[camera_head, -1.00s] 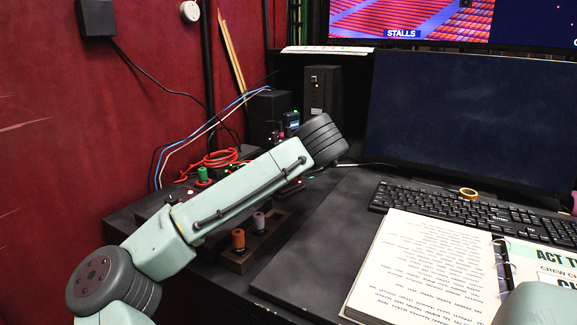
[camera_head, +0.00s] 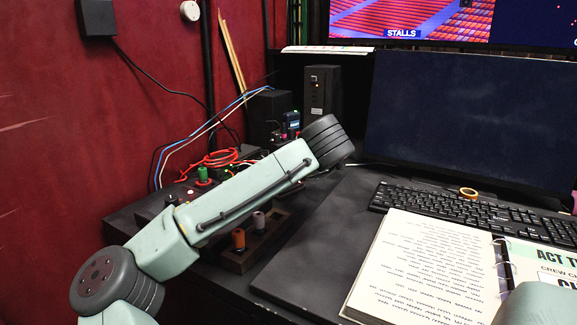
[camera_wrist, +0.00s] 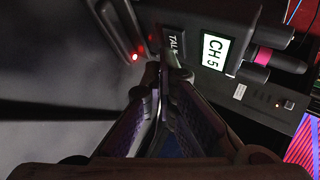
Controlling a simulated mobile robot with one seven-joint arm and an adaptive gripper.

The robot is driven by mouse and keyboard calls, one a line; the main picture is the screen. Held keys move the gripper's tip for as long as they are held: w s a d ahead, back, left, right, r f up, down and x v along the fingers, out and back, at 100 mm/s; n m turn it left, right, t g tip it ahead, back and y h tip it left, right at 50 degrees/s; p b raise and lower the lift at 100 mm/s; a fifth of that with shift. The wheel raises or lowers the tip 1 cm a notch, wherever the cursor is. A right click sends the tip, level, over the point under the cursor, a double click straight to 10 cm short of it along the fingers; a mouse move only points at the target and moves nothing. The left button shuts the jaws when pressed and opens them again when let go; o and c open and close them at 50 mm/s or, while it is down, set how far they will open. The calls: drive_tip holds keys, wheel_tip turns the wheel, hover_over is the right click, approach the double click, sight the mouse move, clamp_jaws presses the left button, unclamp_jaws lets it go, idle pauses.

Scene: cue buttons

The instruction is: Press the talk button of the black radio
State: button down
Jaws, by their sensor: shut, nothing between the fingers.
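The black radio (camera_wrist: 205,18) fills the upper part of the wrist view, with a lit display reading CH 5 (camera_wrist: 214,50) and knobs on its right side. A dark talk button (camera_wrist: 175,42) marked TALK sits to the left of the display. My gripper (camera_wrist: 164,72) is shut and empty. Its fingertips appear just below the talk button in the wrist view; whether they touch it I cannot tell. In the head view my arm hides the gripper.
A dark piece with a red light (camera_wrist: 134,57) lies left of the radio in the wrist view. A rack with coloured knobs (camera_head: 238,262), red cable (camera_head: 212,158), keyboard (camera_head: 465,212) and open binder (camera_head: 415,265) surround the arm. The grey desk mat (camera_head: 310,240) is mostly clear.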

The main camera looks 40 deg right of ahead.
drive_tip(key=shift+s, duration=0.4)
drive_tip(key=shift+s+a, duration=0.1)
drive_tip(key=shift+s, duration=2.4)
